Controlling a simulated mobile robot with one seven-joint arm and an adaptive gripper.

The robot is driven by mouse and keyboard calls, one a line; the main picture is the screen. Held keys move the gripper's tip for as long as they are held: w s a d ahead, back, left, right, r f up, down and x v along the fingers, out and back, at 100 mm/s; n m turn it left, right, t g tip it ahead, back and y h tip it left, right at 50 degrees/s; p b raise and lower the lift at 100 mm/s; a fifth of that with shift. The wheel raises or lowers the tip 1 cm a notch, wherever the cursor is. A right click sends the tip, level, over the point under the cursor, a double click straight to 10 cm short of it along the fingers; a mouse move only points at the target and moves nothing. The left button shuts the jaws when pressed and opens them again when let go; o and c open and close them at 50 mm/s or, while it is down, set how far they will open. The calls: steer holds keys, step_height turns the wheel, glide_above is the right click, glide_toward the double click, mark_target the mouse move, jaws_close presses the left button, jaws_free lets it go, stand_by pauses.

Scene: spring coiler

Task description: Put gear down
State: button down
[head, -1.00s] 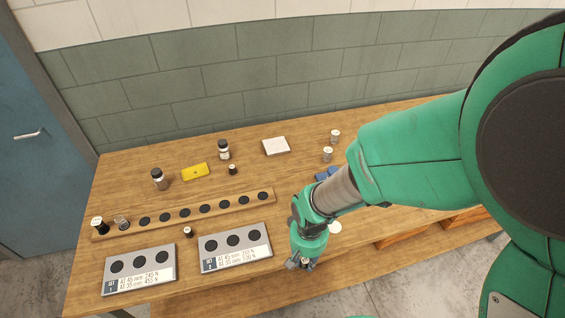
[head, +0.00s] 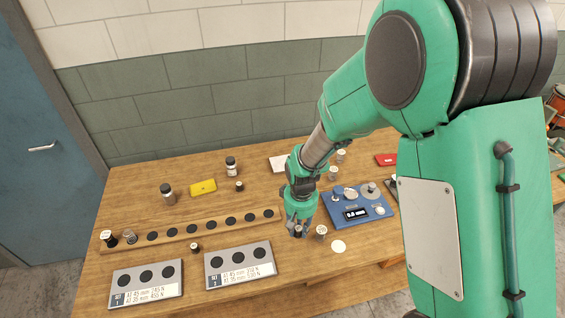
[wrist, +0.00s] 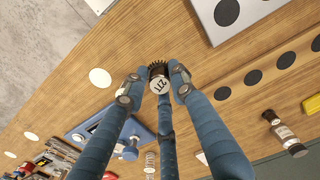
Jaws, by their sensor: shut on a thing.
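My gripper (head: 297,231) is over the front middle of the wooden table, right of the grey plates. It is shut on a small dark gear. In the wrist view the gear (wrist: 159,79) sits between my fingers (wrist: 156,84), with dark teeth and a pale round label with printed characters facing the camera. In the head view the gear is mostly hidden by the fingers. I cannot tell whether it touches the table.
A white-topped cylinder (head: 320,232) stands just right of my gripper, with a flat white disc (head: 338,246) beyond it. A blue device (head: 356,211) with a display is behind right. A wooden strip (head: 190,231) and grey plates (head: 241,265) lie left. Bare table lies between.

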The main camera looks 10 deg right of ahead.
steer(key=w+d+f+n+p, duration=0.1)
steer(key=w+d+n+p, duration=0.1)
steer(key=w, duration=1)
steer(key=w+d+f+n+p, duration=0.1)
steer(key=w+d+n+p, duration=0.2)
steer(key=w, duration=1)
steer(key=shift+d+f, duration=0.15)
steer(key=shift+d, duration=0.35)
steer(key=shift+w, duration=0.15)
glide_toward(286, 160)
steer(key=s+f, duration=0.2)
steer(key=s, duration=0.1)
steer(key=shift+s+a+f, duration=0.3)
steer(key=shift+a+f, duration=0.05)
steer(key=shift+a, duration=0.05)
steer(key=shift+f, duration=0.1)
steer(key=shift+f, duration=1.65)
steer(key=shift+f, duration=0.1)
steer(key=c, duration=1.4)
jaws_free()
steer(key=shift+c, duration=0.2)
